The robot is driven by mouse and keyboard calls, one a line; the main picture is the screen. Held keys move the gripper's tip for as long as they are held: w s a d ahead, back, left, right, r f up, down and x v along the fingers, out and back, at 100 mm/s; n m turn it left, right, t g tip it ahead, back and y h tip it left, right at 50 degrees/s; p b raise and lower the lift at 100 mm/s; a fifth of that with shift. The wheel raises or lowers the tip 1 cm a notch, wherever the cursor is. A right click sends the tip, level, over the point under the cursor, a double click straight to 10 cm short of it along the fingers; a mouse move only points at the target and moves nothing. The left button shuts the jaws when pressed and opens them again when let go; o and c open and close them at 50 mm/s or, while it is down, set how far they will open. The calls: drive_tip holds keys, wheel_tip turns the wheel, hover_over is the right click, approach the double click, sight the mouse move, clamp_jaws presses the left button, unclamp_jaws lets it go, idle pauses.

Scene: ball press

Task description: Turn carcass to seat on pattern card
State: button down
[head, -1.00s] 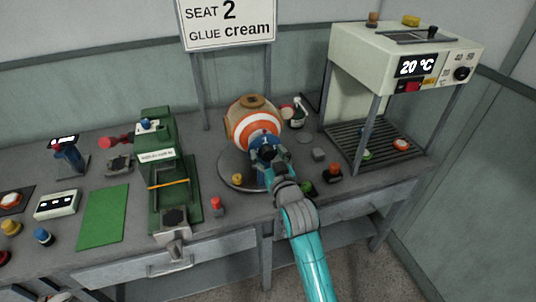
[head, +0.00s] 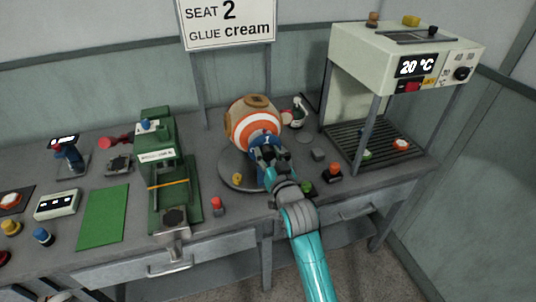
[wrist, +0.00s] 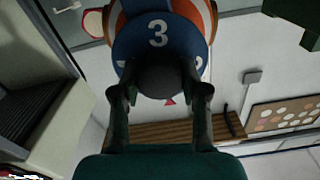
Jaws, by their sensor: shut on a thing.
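The carcass (head: 240,125) is a ball with tan, white and orange bands and a blue numbered face. It sits on a grey round turntable (head: 229,172). In the wrist view the blue face (wrist: 140,42) shows a large 3; another numeral lower down is partly hidden by the dark knob (wrist: 158,80). My gripper (head: 260,155) is at the front of the ball, and in the wrist view its fingers (wrist: 158,92) are shut on the dark knob. A small red pointer (wrist: 169,102) shows just below the knob. The pattern card (head: 228,24) reads SEAT 2, GLUE cream.
A green press (head: 165,185) stands left of the ball. A cream oven (head: 400,60) reading 20 °C stands at right over a slatted rack. A yellow piece (head: 237,178) lies on the turntable. Small bottles and buttons stand close around my arm.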

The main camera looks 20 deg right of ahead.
drive_tip(key=m, duration=0.4)
drive_tip(key=shift+m, duration=0.3)
drive_tip(key=m, duration=0.3)
drive_tip(key=shift+m, duration=0.3)
drive_tip(key=m, duration=0.3)
drive_tip(key=shift+d+f+m, duration=0.1)
drive_tip(key=shift+m, duration=2.1)
drive_tip(key=c, duration=0.6)
unclamp_jaws()
drive_tip(key=s, duration=1.2)
